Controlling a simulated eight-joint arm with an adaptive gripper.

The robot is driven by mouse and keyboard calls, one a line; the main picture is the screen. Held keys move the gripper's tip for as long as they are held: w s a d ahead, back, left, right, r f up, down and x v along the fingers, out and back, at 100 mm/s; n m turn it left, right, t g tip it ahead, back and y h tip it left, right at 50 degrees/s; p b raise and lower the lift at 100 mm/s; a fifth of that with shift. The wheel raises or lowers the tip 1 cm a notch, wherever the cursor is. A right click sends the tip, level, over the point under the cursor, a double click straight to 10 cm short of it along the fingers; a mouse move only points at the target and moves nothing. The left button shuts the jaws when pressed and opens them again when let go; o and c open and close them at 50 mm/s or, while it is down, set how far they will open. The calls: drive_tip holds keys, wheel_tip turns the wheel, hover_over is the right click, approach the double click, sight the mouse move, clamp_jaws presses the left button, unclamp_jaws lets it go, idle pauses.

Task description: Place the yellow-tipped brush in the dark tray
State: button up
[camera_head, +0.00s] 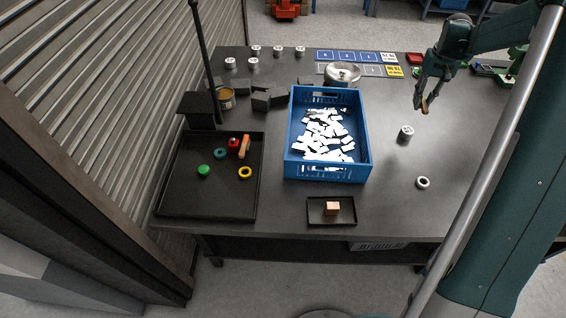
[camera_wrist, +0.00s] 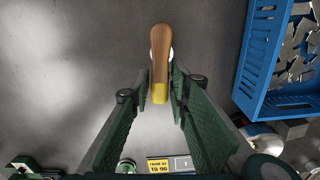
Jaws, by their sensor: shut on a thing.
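The brush (camera_wrist: 160,60) has a brown wooden body and a yellow tip. In the wrist view it lies between the two green fingers of my gripper (camera_wrist: 166,88), which is shut on it, with the yellow tip toward the palm. In the head view my gripper (camera_head: 422,104) hangs over the right part of the table, and only a small orange-brown bit of the brush (camera_head: 425,105) shows. A large dark tray (camera_head: 185,197) lies at the table's left, far from my gripper.
A blue crate (camera_head: 365,155) of white pieces stands between my gripper and the large tray. That tray holds a green disc (camera_head: 203,170), a yellow ring (camera_head: 245,172) and other small items. A dark post (camera_head: 204,50) rises behind it. Metal coils (camera_head: 405,133) stand at right.

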drive_tip(key=shift+n, duration=0.5)
drive_tip(key=a, duration=3.4)
drive_tip(key=s+a, duration=0.1)
drive_tip(key=a, duration=1.7)
drive_tip(key=s+a, duration=0.9)
drive_tip(key=a, duration=0.4)
drive_tip(key=s+a, duration=0.9)
drive_tip(key=a, duration=0.4)
drive_tip(key=s+a, duration=0.9)
drive_tip(key=a, duration=0.4)
drive_tip(key=shift+n, duration=0.4)
drive_tip(key=shift+a+f+p, duration=0.15)
drive_tip(key=shift+f, duration=1.1)
drive_tip(key=shift+a+f+p, duration=0.1)
drive_tip(key=shift+f+p, duration=0.05)
drive_tip(key=shift+f, duration=1.1)
drive_tip(key=shift+f, duration=0.15)
drive_tip(key=shift+f+b, duration=0.3)
drive_tip(key=shift+f, duration=2.7)
